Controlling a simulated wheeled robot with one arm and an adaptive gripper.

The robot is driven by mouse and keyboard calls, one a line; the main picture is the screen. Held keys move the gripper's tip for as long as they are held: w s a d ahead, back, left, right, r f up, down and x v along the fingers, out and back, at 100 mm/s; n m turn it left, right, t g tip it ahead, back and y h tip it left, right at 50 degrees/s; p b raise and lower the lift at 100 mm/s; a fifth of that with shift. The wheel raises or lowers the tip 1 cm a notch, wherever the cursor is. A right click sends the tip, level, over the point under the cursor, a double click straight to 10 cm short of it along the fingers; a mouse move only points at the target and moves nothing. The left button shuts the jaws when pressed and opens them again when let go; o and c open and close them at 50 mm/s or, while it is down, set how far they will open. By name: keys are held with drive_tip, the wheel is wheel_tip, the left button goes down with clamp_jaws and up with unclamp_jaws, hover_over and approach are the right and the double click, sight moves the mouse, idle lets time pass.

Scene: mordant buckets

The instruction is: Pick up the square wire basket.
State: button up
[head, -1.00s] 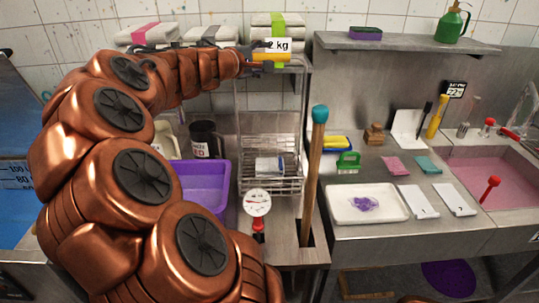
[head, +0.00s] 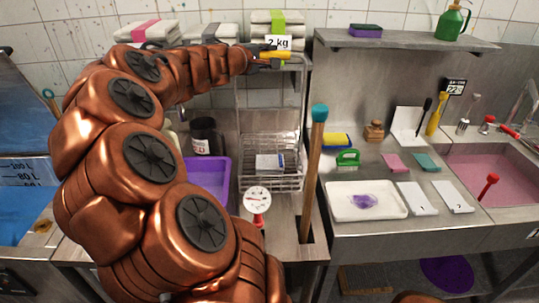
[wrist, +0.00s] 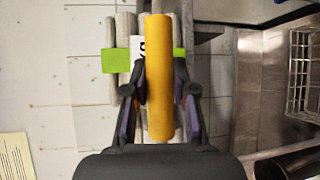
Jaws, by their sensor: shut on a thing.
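The square wire basket (head: 287,182) stands low on the steel counter in the head view, with a white block (head: 270,162) in it. Thin tall wire uprights rise from it to a yellow grip bar (head: 274,55) in front of the wall shelf. My gripper (head: 262,57) is closed around that yellow bar at the top. In the wrist view the yellow bar (wrist: 160,80) lies between the two dark fingers, and part of a wire mesh (wrist: 303,75) shows at the right edge. I cannot tell if the basket's bottom touches the counter.
A wooden rod with a teal top (head: 314,180) stands close right of the basket. A round white gauge (head: 257,200) stands in front, a purple tub (head: 208,172) to the left. Stacked bags (head: 277,26) with a 2 kg label lie behind my gripper. A sink counter fills the right.

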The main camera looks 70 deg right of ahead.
clamp_jaws()
drive_tip(key=shift+r, duration=0.1)
drive_tip(key=shift+w+r, duration=0.1)
drive_tip(key=shift+r, duration=0.35)
wheel_tip(320, 180, up, 17)
drive_tip(key=shift+b, duration=0.45)
